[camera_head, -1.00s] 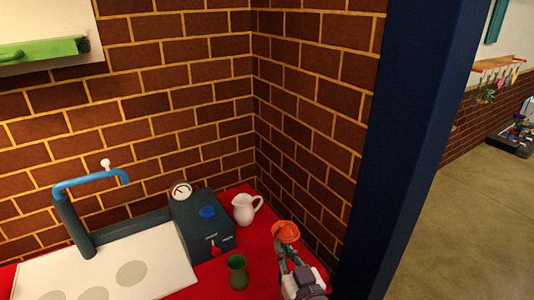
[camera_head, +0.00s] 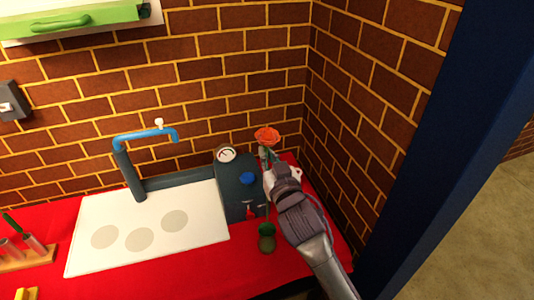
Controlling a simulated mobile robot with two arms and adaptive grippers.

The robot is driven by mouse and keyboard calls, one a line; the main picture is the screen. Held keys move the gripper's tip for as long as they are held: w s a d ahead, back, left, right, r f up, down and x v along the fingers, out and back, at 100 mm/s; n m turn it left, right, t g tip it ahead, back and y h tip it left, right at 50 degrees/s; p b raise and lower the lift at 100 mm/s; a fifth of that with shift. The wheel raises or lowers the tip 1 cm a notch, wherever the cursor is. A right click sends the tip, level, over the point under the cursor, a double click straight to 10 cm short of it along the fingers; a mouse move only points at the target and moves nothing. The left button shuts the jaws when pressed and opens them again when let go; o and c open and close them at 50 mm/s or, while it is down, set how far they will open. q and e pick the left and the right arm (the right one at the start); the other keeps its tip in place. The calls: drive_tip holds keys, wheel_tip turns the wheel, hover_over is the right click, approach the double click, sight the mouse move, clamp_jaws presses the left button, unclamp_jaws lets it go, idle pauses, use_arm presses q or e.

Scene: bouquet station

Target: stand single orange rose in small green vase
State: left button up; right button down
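The orange rose (camera_head: 267,136) is upright, its bloom above my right gripper (camera_head: 267,154). The gripper appears shut on its stem just below the bloom. A thin green stem shows lower down, running toward the mouth of the small green vase (camera_head: 267,240). The vase stands upright on the red counter in front of the dark box. I cannot tell whether the stem's end is inside the vase or only in front of or above it. My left gripper is not in view.
A dark box with a gauge (camera_head: 237,188) stands beside my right arm. A white board with grey circles (camera_head: 205,225) lies left of it, under a blue tap (camera_head: 147,135). A tool rack (camera_head: 28,258) is far left. The brick corner is close at right.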

drive_tip(key=shift+a+f+b, duration=0.1)
drive_tip(key=shift+f+b, duration=0.4)
drive_tip(key=shift+f, duration=0.3)
drive_tip(key=shift+f+b, duration=0.85)
drive_tip(key=shift+f, duration=0.05)
drive_tip(key=shift+f+b, duration=3.6)
drive_tip(key=shift+f, duration=1.4)
drive_tip(key=shift+f+b, duration=0.3)
drive_tip(key=shift+f, duration=0.2)
drive_tip(key=c, duration=1.2)
unclamp_jaws()
drive_tip(key=shift+c, duration=0.2)
